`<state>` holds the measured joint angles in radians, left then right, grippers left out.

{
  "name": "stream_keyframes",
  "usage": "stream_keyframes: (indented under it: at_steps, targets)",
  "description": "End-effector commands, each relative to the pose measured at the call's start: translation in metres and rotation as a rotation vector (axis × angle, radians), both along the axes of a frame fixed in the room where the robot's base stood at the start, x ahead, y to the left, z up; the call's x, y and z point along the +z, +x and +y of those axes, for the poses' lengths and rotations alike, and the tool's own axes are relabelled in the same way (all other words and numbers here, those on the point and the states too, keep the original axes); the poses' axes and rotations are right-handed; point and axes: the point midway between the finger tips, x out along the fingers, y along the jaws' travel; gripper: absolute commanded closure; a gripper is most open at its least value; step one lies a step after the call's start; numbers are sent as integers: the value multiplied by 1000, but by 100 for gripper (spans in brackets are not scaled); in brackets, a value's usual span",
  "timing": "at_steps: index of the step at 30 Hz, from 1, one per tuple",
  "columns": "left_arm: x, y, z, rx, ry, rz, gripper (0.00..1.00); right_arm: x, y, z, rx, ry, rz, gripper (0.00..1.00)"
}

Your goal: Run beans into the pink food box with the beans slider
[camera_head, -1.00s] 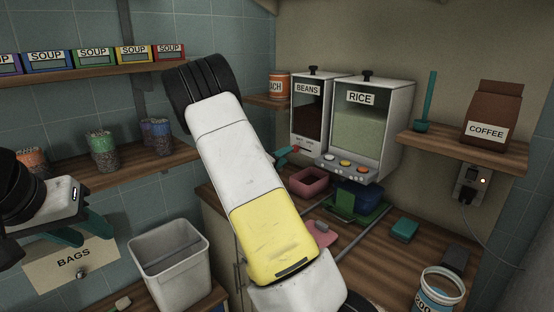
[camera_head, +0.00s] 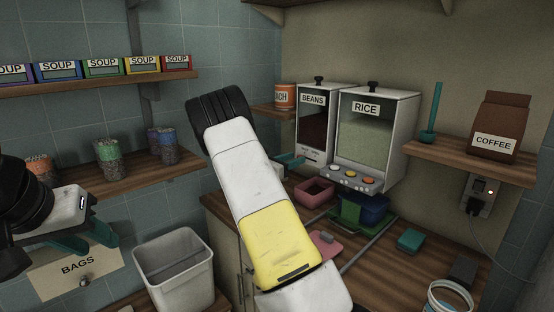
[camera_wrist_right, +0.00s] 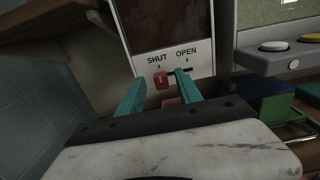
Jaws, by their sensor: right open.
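The beans dispenser (camera_head: 313,128) stands on the back shelf. In the right wrist view its red slider knob (camera_wrist_right: 161,80) sits under the SHUT mark, left of OPEN. My right gripper (camera_wrist_right: 159,77) is open, one teal finger on each side of the knob; contact cannot be told. In the head view the right gripper (camera_head: 292,161) is at the dispenser's lower front, and the knob is hidden. The pink food box (camera_head: 315,191) stands on the counter below the dispenser. My left gripper (camera_head: 100,245) is open and empty at the far left.
The rice dispenser (camera_head: 372,140) stands right of the beans, above a blue box (camera_head: 374,208) and green piece (camera_head: 349,214). A pink lid (camera_head: 326,244) and teal block (camera_head: 410,240) lie on the counter. A grey bin (camera_head: 174,272) is at lower left.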

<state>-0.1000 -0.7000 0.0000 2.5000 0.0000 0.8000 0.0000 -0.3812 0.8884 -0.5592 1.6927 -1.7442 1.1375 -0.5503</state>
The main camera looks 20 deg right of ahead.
Motion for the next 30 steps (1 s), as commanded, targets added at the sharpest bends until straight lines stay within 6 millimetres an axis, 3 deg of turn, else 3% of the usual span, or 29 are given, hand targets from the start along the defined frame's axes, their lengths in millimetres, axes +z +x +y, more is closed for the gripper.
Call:
stream_keyframes:
  at_steps: [4,13,18,20,30]
  targets:
    - [0,0,0,0,0,0,64,0,5,-11,1,0,1,58]
    - [0,0,0,0,0,0,64,0,6,-14,2,-1,2,58]
    - [0,0,0,0,0,0,64,0,6,-14,2,-1,2,92]
    - [0,0,0,0,0,0,64,0,6,-14,2,-1,2,100]
    - [0,0,0,0,0,0,64,0,6,-13,2,0,2,100]
